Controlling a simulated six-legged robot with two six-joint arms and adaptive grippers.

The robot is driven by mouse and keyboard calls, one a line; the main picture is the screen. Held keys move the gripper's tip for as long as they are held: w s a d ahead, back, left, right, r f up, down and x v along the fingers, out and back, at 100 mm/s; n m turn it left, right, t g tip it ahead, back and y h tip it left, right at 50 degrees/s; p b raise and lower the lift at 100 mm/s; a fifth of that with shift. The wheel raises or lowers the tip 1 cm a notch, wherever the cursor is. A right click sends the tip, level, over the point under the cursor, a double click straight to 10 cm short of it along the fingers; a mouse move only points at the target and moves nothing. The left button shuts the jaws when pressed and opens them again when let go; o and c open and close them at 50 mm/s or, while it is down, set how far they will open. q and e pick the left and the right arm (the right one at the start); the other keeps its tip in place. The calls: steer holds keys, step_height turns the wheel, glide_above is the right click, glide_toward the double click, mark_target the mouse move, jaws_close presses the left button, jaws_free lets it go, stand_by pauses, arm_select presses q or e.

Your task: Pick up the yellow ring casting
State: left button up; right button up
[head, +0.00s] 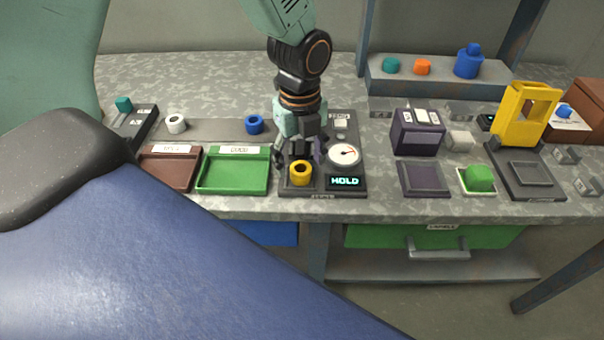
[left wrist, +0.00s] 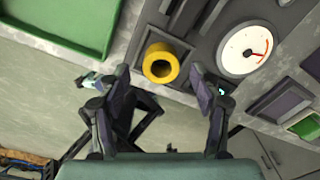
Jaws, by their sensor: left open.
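The yellow ring casting (head: 301,173) stands on a dark test fixture with a dial, at the middle of the bench. In the left wrist view the yellow ring casting (left wrist: 161,63) shows its dark hole, between and beyond the fingertips. My left gripper (head: 298,158) is open and points down just behind and above the ring. In the left wrist view its two fingers (left wrist: 162,88) stand apart with a gap wider than the ring and hold nothing. Whether the fingertips reach down beside the ring is unclear. My right gripper is not in view.
A round dial (head: 344,155) and a display reading HOLD (head: 345,181) are close right of the ring. A green tray (head: 232,188) and a brown tray (head: 168,185) lie left. White (head: 175,124) and blue (head: 254,124) rings stand behind them.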

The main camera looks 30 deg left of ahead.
arm_select(q)
steer(key=shift+a+f, duration=0.15)
steer(key=shift+f, duration=0.6)
steer(key=shift+d+r, duration=0.1)
steer(key=shift+d, duration=0.2)
steer(key=shift+c, duration=0.3)
steer(key=shift+a, duration=0.25)
steer(key=c, duration=0.5)
steer(key=shift+d, duration=0.2)
steer(key=c, duration=0.4)
steer(key=shift+a, duration=0.15)
steer(key=c, duration=0.3)
